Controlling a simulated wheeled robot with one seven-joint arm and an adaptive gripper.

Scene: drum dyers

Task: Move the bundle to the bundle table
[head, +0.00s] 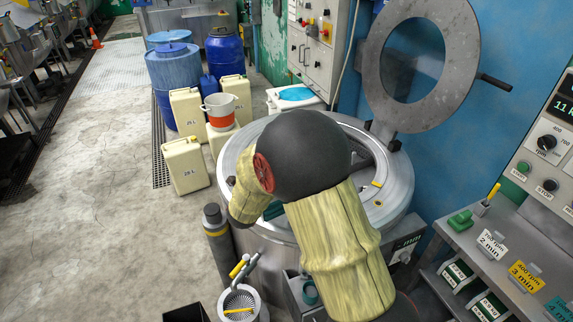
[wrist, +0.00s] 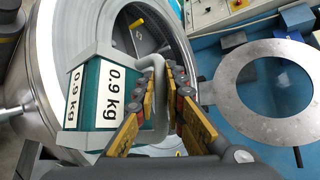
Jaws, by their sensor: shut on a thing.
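The bundle (wrist: 91,92) is a teal block with white "0.9 kg" labels, tilted in the wrist view. A grey handle (wrist: 161,100) stands out from its side. My gripper (wrist: 168,84) has its yellow-padded fingers shut on this handle. The bundle is over the mouth of the round steel drum machine (wrist: 58,45); how deep it sits I cannot tell. In the head view my arm covers the gripper and most of the bundle; a small teal patch (head: 272,210) shows beside the arm. I cannot tell which surface is the bundle table.
The machine's round lid (head: 455,60) stands open, its handle pointing right. A grey side table (head: 460,240) at right holds time tags and green-and-white items. Cream canisters (head: 185,165), blue barrels (head: 175,80) and a perforated bucket (head: 240,302) stand around. The left floor is largely clear.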

